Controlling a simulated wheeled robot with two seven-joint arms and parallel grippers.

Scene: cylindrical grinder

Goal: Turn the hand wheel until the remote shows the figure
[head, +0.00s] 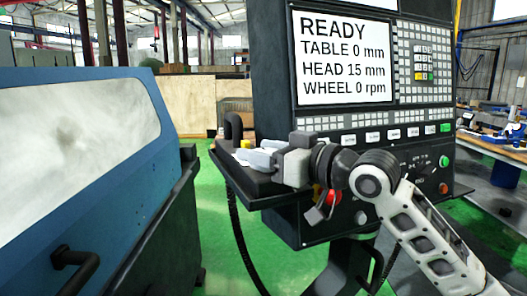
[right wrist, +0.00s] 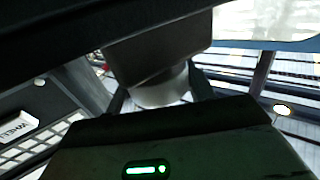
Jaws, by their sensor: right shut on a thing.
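The control panel screen (head: 344,57) reads READY, TABLE 0 mm, HEAD 15 mm, WHEEL 0 rpm. My right gripper (head: 255,156) reaches in from the right over the dark shelf under the panel, its pale fingers pointing left. In the right wrist view, its two dark fingers are shut on a pale rounded part (right wrist: 162,92) below a grey block (right wrist: 155,50). I cannot tell for sure whether this part is the hand wheel. A small yellow piece (head: 245,144) shows by the fingertips. My left gripper is not in view.
The panel's dark shelf (head: 238,185) has a black upright loop (head: 233,127) at its left end. A keypad (head: 424,62) and several buttons sit close to my right arm. A blue machine door (head: 150,165) with a window stands at left. Green floor between them is clear.

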